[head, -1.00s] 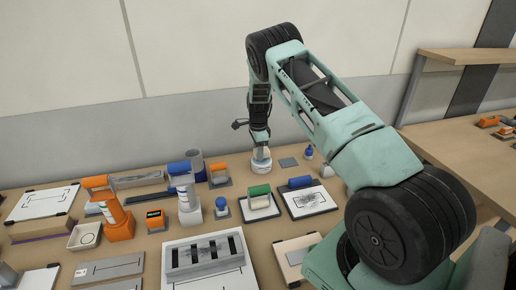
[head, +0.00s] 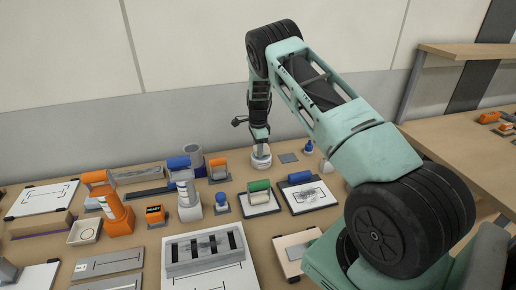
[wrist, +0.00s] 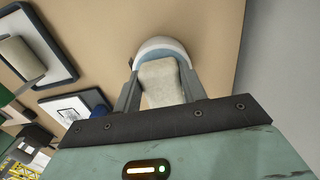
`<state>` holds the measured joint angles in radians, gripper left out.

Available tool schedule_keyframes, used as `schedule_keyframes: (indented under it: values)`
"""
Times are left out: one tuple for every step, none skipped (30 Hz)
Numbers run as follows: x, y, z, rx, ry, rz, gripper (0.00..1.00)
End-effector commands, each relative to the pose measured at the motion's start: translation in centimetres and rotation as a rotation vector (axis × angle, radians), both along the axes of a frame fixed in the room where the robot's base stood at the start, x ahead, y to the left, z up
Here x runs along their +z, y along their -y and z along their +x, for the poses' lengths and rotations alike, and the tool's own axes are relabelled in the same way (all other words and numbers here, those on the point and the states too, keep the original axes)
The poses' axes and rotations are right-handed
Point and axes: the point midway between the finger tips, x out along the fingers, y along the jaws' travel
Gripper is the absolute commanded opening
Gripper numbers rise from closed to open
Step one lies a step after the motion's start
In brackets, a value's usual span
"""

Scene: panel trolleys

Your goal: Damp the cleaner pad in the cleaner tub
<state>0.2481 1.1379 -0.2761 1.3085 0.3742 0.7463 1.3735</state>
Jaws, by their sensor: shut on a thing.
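The cleaner pad (wrist: 162,84) is a pale, beige block between my gripper's two fingers in the wrist view. My gripper (head: 261,138) is shut on it and points down at the back of the bench in the head view. The cleaner tub (head: 261,162) is a small, round, whitish container directly below my gripper. Its white wall with a bluish inner edge (wrist: 158,43) shows around the pad's far end in the wrist view. The pad's lower end overlaps the tub's opening; I cannot tell how deep it sits or whether it touches the bottom.
A blue-knobbed tool (head: 308,147) and a flat grey plate (head: 288,158) stand right of the tub. An orange-handled block (head: 218,171) is to its left. Green-handled (head: 260,198) and blue-handled (head: 300,179) pads lie in front. The wall is close behind.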

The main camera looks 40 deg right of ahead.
Motion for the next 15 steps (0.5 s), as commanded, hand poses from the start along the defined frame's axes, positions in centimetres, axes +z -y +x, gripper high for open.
schedule_keyframes:
  values:
    - [-0.11,0.0,0.01,0.0,0.0,0.0,0.23]
    - [-0.15,0.0,0.01,0.0,0.0,0.0,0.23]
    - [-0.19,0.0,0.01,0.0,0.0,0.0,0.23]
    - [-0.23,0.0,0.01,0.0,0.0,0.0,0.23]
    - [-0.26,0.0,0.01,0.0,0.0,0.0,0.23]
    - [-0.31,0.0,0.01,0.0,0.0,0.0,0.23]
    - [-0.34,0.0,0.01,0.0,0.0,0.0,0.23]
    - [-0.38,0.0,0.01,0.0,0.0,0.0,0.23]
    - [-0.42,0.0,0.01,0.0,0.0,0.0,0.23]
    - [-0.46,0.0,0.01,0.0,0.0,0.0,0.23]
    - [-0.49,0.0,0.01,0.0,0.0,0.0,0.23]
    - [-0.54,0.0,0.01,0.0,0.0,0.0,0.23]
    - [-0.57,0.0,0.01,0.0,0.0,0.0,0.23]
    - [-0.6,0.0,0.01,0.0,0.0,0.0,0.23]
    - [-0.65,0.0,0.01,0.0,0.0,0.0,0.23]
